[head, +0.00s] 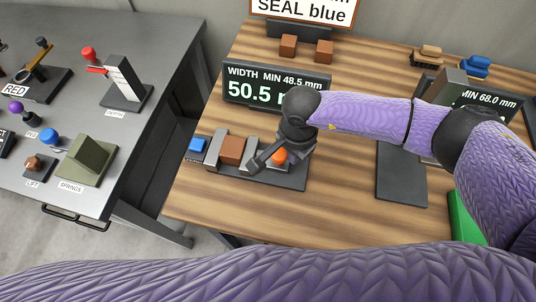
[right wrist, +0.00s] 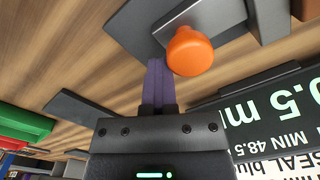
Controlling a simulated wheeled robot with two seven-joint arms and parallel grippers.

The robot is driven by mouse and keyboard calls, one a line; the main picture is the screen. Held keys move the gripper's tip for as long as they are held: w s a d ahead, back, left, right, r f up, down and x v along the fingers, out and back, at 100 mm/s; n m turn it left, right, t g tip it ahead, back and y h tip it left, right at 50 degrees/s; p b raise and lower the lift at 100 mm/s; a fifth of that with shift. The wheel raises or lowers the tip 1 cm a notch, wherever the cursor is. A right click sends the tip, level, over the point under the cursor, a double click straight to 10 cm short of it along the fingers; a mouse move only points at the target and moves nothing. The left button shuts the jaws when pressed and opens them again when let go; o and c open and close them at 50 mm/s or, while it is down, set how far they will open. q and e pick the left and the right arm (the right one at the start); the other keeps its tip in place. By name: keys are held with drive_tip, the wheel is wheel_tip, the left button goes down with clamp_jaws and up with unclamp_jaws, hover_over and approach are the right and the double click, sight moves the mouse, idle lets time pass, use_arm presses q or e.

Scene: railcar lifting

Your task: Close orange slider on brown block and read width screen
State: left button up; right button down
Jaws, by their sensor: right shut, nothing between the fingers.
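The brown block (head: 232,150) sits on a dark gauge base, between a grey fixed jaw (head: 214,147) on its left and a grey slider jaw on its right, partly covered by my gripper. The orange slider knob (head: 279,156) is right of the block and shows large in the right wrist view (right wrist: 190,51). The width screen (head: 262,88) reads "WIDTH MIN 48.5 mm" and "50.5", its end hidden by my arm. My right gripper (head: 266,157) is over the gauge. Its purple fingers (right wrist: 158,68) are shut and empty beside the knob; contact is unclear. My left gripper is not in view.
A second screen (head: 492,102) reads "MIN 68.0 mm", partly covered by my arm. Two brown blocks (head: 288,46) stand at the back. A grey table (head: 170,40) with other gauges is left, across a gap.

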drive_tip(key=shift+r, duration=0.1)
drive_tip(key=shift+s+d+r+p, duration=0.25)
drive_tip(key=shift+d+r+p, duration=0.4)
drive_tip(key=shift+d+p, duration=0.25)
wheel_tip(320, 180, up, 7)
drive_tip(key=p, duration=0.4)
drive_tip(key=shift+f+p, duration=0.2)
drive_tip(key=shift+p, duration=0.2)
